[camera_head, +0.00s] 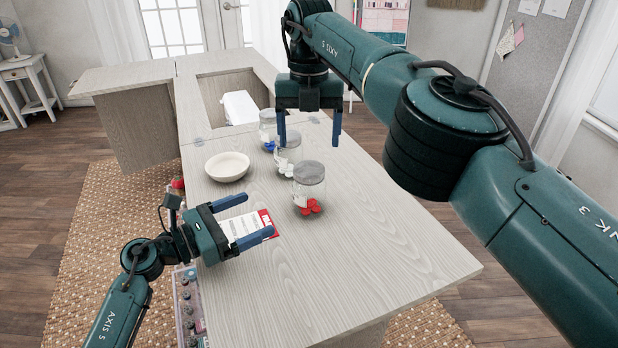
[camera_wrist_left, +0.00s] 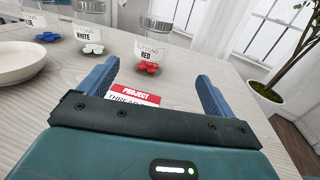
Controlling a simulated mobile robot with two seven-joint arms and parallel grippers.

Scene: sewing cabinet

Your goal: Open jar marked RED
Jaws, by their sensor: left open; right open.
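The jar marked RED (camera_head: 308,180) stands upright on the table with its grey lid on and red buttons (camera_head: 310,207) in front of it. My left gripper (camera_head: 259,220) is open and empty, low over the red-and-white project card, to the left and near side of the jar. My right gripper (camera_head: 308,140) is open, fingers pointing down, behind the RED jar and above the row of jars. Nothing shows between its fingers.
The WHITE jar (camera_head: 287,155) and the blue-button jar (camera_head: 267,127) stand behind the RED one. A cream bowl (camera_head: 227,167) is to the left, and the project card (camera_head: 242,228) lies in front. The table's near right (camera_head: 390,260) is clear.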

